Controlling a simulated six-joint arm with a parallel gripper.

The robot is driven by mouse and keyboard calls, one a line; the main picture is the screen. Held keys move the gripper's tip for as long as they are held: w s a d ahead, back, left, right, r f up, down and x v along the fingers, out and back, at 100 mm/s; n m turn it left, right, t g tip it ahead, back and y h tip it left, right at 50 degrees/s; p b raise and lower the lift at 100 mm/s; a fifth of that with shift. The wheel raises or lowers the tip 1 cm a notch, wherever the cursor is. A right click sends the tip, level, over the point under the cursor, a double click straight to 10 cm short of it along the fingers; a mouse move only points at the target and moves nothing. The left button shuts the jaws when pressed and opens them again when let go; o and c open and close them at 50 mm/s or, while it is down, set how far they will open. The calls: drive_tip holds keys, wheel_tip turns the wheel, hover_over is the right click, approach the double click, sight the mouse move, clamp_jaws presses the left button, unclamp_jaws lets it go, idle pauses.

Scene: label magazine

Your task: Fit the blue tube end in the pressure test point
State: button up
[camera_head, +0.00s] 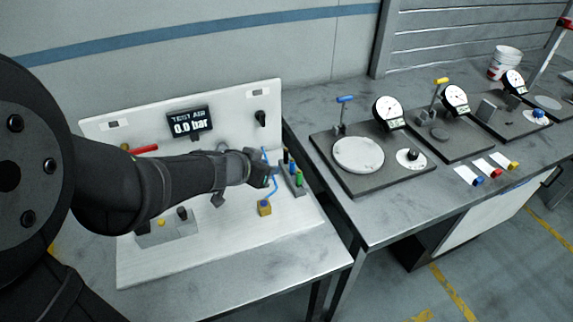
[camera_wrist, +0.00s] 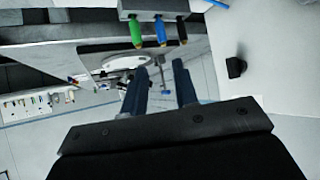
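A small rack (camera_head: 290,178) on the white board holds black, blue and green tube ends side by side. The blue tube end (camera_wrist: 160,32) shows between the green and black ones in the wrist view. A thin blue tube (camera_head: 275,187) curves beside the rack towards a yellow block (camera_head: 264,208). My gripper (camera_head: 272,171) is just left of the rack. In the wrist view its two fingers (camera_wrist: 163,92) stand apart with nothing visible between them. I cannot tell which fitting is the pressure test point; my arm hides part of the board.
A display (camera_head: 189,122) on the upright panel reads 0.0 bar. A black knob (camera_head: 260,118) projects from the panel's right side, and a red handle (camera_head: 145,149) is at left. A grey box (camera_head: 166,231) sits at front left. Gauge stations (camera_head: 375,180) fill the right bench.

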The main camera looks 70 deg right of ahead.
approach(292, 171)
drive_tip(key=d, duration=0.1)
drive_tip(key=d+f, duration=0.1)
drive_tip(key=d, duration=0.2)
drive_tip(key=shift+s+d+f, duration=0.15)
drive_tip(key=shift+s+d, duration=0.1)
drive_tip(key=shift+d, duration=0.05)
drive_tip(key=shift+x, duration=2.7)
drive_tip(key=shift+f, duration=0.1)
drive_tip(key=shift+c, duration=0.2)
drive_tip(key=shift+w, duration=0.1)
clamp_jaws()
